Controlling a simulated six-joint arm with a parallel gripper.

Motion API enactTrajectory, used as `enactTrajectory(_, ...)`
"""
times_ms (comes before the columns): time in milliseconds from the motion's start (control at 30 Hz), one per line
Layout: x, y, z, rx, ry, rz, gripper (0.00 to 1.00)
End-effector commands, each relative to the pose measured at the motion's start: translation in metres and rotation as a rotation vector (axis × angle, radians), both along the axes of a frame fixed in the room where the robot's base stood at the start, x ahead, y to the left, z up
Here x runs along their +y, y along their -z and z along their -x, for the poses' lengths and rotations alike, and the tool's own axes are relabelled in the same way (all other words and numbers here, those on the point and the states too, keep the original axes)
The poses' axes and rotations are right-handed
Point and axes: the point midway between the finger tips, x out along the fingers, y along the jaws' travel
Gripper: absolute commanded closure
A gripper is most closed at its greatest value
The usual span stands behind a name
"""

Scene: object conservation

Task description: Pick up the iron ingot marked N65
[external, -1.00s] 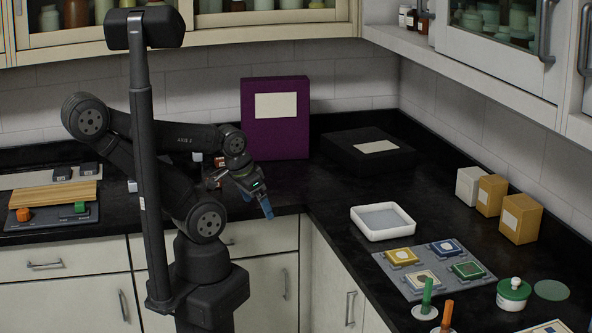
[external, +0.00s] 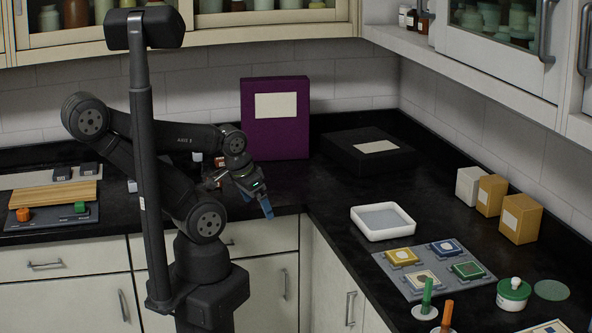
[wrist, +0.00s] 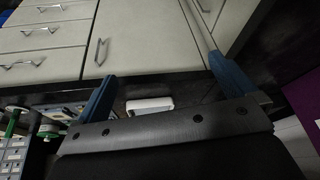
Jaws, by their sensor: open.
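My gripper (external: 258,205) has blue fingers and hangs empty near the counter's front edge, left of the inner corner. In the wrist view, my gripper (wrist: 162,68) shows its two fingers spread wide with nothing between them. Two small dark blocks, one (external: 62,173) beside the other (external: 89,169), lie on a pale sheet at the far left and may be ingots. Small pale-faced objects (external: 197,157) sit behind my arm, partly hidden by it. No N65 mark can be read in either view, so I cannot tell which thing is the ingot.
A purple upright box (external: 275,118) and a flat black box (external: 368,153) stand at the back. A white tray (external: 383,233) is on the right counter, near a grey board (external: 418,288) with coloured tiles. A wooden plank (external: 53,193) is at the left. Cabinet fronts lie below.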

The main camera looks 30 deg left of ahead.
Motion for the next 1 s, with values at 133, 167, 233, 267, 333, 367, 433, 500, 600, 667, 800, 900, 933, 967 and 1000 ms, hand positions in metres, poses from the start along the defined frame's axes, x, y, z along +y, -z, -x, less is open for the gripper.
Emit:
enactTrajectory(133, 0.000, 0.000, 0.000, 0.000, 0.000, 0.000, 0.26)
enactTrajectory(167, 0.000, 0.000, 0.000, 0.000, 0.000, 0.000, 0.29)
enactTrajectory(233, 0.000, 0.000, 0.000, 0.000, 0.000, 0.000, 0.29)
enactTrajectory(267, 0.000, 0.000, 0.000, 0.000, 0.000, 0.000, 0.29)
enactTrajectory(333, 0.000, 0.000, 0.000, 0.000, 0.000, 0.000, 0.29)
enactTrajectory(367, 0.000, 0.000, 0.000, 0.000, 0.000, 0.000, 0.29)
enactTrajectory(433, -0.001, 0.000, -0.001, 0.000, -0.003, 0.003, 0.29)
enactTrajectory(500, -0.004, -0.002, -0.004, 0.001, -0.025, 0.018, 0.29)
enactTrajectory(600, -0.016, -0.010, -0.016, 0.003, -0.108, 0.081, 0.29)
enactTrajectory(667, -0.028, -0.016, -0.028, 0.008, -0.192, 0.143, 0.29)
enactTrajectory(800, -0.064, -0.035, -0.064, 0.035, -0.437, 0.333, 0.29)
enactTrajectory(900, -0.088, -0.045, -0.090, 0.067, -0.610, 0.466, 0.29)
enactTrajectory(933, -0.095, -0.048, -0.097, 0.077, -0.659, 0.504, 0.29)
enactTrajectory(967, -0.101, -0.051, -0.104, 0.088, -0.708, 0.540, 0.29)
enactTrajectory(1000, -0.108, -0.054, -0.115, 0.103, -0.772, 0.586, 0.29)
